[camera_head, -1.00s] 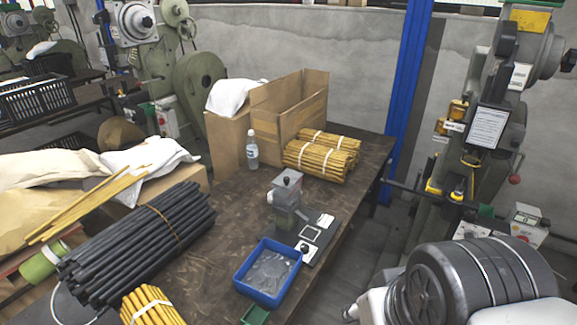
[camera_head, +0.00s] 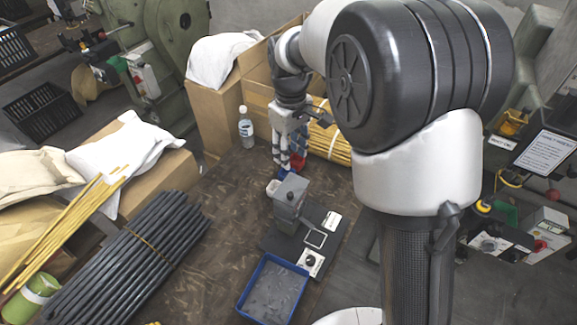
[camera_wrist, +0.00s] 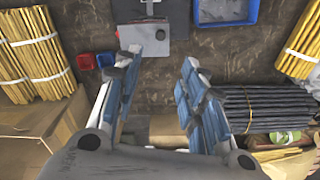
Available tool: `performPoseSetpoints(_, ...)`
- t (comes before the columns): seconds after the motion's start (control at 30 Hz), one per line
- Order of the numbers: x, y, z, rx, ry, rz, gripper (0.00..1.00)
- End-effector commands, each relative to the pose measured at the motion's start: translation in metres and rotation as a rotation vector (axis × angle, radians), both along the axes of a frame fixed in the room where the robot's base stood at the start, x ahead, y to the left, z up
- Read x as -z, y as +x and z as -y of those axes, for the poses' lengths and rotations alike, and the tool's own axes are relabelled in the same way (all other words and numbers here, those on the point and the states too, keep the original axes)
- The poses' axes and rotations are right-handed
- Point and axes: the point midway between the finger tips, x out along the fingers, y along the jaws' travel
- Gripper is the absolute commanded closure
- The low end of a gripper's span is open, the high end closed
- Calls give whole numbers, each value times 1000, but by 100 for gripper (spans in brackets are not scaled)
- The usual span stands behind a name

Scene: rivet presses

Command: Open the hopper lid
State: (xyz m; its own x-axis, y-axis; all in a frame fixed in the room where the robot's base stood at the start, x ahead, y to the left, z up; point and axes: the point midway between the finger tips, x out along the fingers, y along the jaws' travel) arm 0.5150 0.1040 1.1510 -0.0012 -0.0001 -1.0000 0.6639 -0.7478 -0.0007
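The small grey hopper (camera_head: 289,203) stands on the black base of a little press on the table. Its lid (camera_head: 291,187) appears shut, with a small dark knob on top. In the wrist view, the hopper (camera_wrist: 145,37) is at the top, beyond my fingertips. My gripper (camera_head: 290,160) points down just behind the hopper in the head view and is apart from it. In the wrist view my gripper (camera_wrist: 158,68) is open, with nothing between its fingers.
A blue bin (camera_head: 272,290) sits in front of the hopper. A water bottle (camera_head: 246,127) stands to the left. Black rods (camera_head: 125,262) cover the left table; yellow bundles (camera_head: 330,140) lie behind.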

Motion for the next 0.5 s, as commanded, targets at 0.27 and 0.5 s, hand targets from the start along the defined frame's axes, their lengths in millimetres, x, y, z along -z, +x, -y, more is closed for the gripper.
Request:
performPoseSetpoints(0.27, 51, -2, 0, 1, -2, -5, 62)
performPoseSetpoints(0.5, 104, -2, 1, 2, -3, -4, 62)
